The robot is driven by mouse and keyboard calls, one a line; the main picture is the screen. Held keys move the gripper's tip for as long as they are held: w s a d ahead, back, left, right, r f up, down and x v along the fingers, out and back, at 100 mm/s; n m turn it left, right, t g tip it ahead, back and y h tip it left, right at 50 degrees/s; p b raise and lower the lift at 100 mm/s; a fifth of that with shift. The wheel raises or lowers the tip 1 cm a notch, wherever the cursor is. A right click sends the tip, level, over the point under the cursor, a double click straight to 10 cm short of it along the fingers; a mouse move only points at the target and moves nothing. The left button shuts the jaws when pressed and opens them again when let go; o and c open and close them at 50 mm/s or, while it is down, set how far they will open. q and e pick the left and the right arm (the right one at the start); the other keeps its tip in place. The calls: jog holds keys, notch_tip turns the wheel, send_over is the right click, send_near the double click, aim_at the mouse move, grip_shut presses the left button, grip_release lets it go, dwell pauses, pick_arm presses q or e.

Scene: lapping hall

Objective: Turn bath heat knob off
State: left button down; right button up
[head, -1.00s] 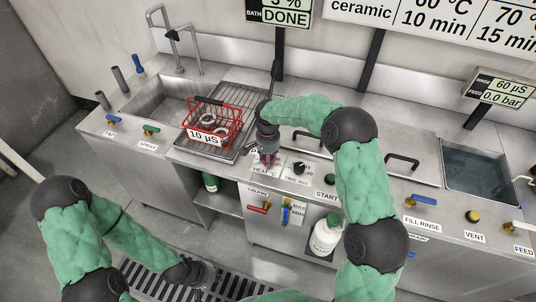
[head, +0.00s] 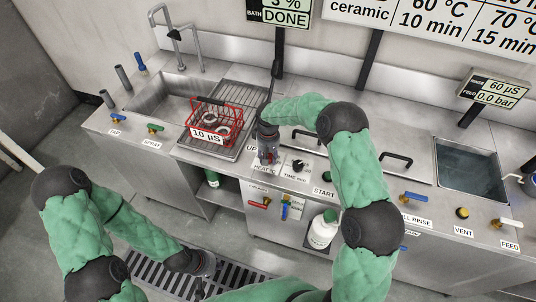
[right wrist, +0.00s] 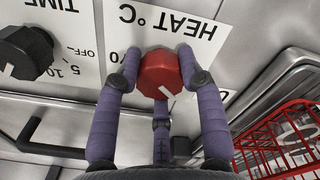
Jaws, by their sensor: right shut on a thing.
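The bath heat knob (right wrist: 160,73) is red and faceted, with a white pointer line that slants to the lower right in the right wrist view. It sits on a white label marked HEAT °C (right wrist: 170,22), upside down there. My right gripper (right wrist: 160,66) has its purple fingers closed around the knob. In the head view my right gripper (head: 268,156) reaches down to the panel front and hides the knob. My left gripper (head: 206,266) hangs low over the floor grate, away from the panel; its fingers are too unclear to judge.
A black TIME knob (right wrist: 25,52) is close beside the heat knob. Black lid handles (head: 395,160) stick up from the counter. A white bottle (head: 322,230) stands below the panel.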

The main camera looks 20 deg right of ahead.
jog(key=n+p, duration=0.1)
jog(key=n, duration=0.4)
jog(key=shift+s+f+n+p, duration=0.15)
jog(key=shift+s+n+p, duration=0.05)
jog(key=shift+n+p, duration=0.2)
dwell(0.4)
jog(key=o, duration=1.1)
jog(key=shift+o, duration=0.2)
jog(key=shift+d, duration=0.1)
jog(key=shift+w, duration=0.1)
jog(key=shift+w+r, duration=0.1)
jog(key=shift+r, duration=0.5)
notch_tip(320, 180, up, 11)
